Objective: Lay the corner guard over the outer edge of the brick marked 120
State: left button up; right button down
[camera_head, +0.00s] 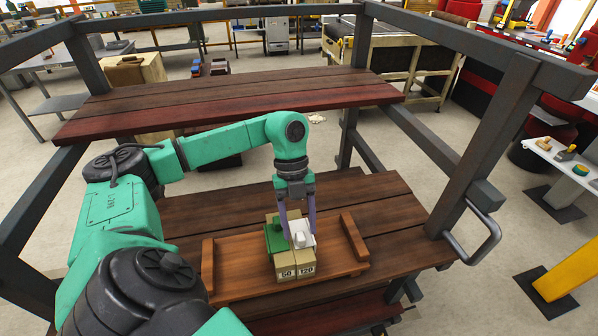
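Two tan bricks stand side by side, touching, on a wooden tray (235,279). The left brick (284,272) is marked 60 and the right brick (306,269) is marked 120. A white corner guard (301,240) with a raised block is at the top of the 120 brick; whether it rests fully there is hard to tell. A green piece (275,240) lies over the 60 brick's left top edge. My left gripper (301,235) points down with its purple fingers apart, one on each side of the white guard's block. My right gripper is not in view.
The tray has raised wooden rails at its left (208,266) and right (354,236). It sits on a plank shelf (400,215) inside a dark metal frame. An upper plank shelf (230,100) lies behind my arm. A metal handle (485,240) juts out at the right.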

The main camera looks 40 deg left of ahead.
pick_arm(q)
jog(key=shift+w+a+r, duration=0.1)
jog(key=shift+a+r, duration=0.05)
jog(key=shift+r, duration=0.15)
jog(key=p+v, duration=0.3)
jog(key=v, duration=1.1)
